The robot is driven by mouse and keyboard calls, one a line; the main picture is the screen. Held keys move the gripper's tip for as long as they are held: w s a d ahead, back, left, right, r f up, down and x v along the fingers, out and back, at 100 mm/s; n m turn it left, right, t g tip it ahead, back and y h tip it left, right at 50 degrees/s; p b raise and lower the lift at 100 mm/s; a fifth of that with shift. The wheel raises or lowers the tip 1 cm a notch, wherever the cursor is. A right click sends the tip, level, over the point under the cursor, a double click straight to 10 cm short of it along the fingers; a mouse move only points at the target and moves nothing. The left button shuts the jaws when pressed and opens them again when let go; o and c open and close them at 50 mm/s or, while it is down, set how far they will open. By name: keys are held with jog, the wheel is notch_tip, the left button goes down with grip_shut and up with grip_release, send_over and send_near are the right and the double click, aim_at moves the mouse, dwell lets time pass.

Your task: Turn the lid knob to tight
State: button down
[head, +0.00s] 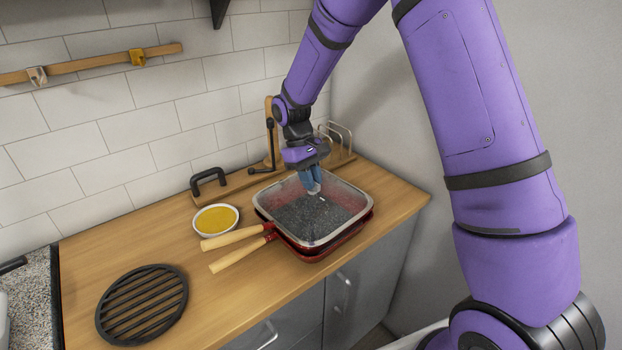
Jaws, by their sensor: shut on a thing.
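No lid knob or tightness mark can be made out.
A white bowl (215,219) of yellow content stands left of the pans. A black slatted trivet (142,303) lies at front left. A wooden board (228,185) with a black handle and a wire rack (336,136) stand behind. Bare counter lies between trivet and bowl.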

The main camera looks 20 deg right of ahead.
jog(key=c, duration=1.1)
grip_release()
jog(key=shift+r, duration=0.1)
jog(key=v, duration=1)
jog(key=shift+r, duration=0.3)
jog(key=shift+w, duration=0.1)
